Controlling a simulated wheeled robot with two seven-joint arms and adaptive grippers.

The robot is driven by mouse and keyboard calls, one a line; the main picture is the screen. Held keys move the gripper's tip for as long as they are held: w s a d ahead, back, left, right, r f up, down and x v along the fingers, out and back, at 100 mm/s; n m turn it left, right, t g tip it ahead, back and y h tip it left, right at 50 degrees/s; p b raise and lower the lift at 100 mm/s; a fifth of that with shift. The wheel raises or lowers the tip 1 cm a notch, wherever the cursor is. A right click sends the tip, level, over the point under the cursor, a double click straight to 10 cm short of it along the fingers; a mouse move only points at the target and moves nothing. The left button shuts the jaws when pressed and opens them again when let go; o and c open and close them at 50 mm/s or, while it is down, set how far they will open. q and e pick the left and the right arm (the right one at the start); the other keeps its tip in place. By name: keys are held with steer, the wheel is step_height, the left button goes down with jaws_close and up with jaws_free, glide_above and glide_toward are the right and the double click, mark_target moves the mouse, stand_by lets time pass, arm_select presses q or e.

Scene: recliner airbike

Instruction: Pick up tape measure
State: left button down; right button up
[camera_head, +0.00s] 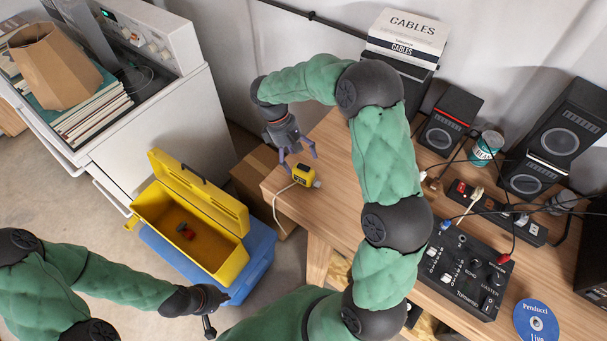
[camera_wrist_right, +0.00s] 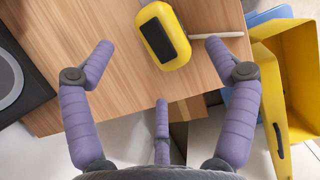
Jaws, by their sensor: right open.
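The yellow tape measure (camera_head: 304,172) with a dark panel lies on the left end of the wooden table, a pale strip running from it. In the right wrist view the tape measure (camera_wrist_right: 178,50) is ahead of the fingers, between their lines and not touched. My right gripper (camera_head: 294,154) is just beside and above it, open and empty; its purple fingers (camera_wrist_right: 160,62) are spread wide. My left gripper (camera_head: 208,322) is low at the left, near the blue box, its fingers too small to judge.
An open yellow toolbox (camera_head: 217,268) with a small red and dark item inside sits on a blue box (camera_head: 262,250) left of the table (camera_head: 335,140). A mixer (camera_head: 462,268), speakers (camera_head: 448,122) and cables crowd the table's right. A white cabinet (camera_head: 160,125) stands at the left.

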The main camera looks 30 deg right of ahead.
steer(key=b+x, duration=0.1)
steer(key=x, duration=0.4)
steer(key=shift+a, duration=0.1)
steer(key=shift+r, duration=0.1)
steer(key=c, duration=1.5)
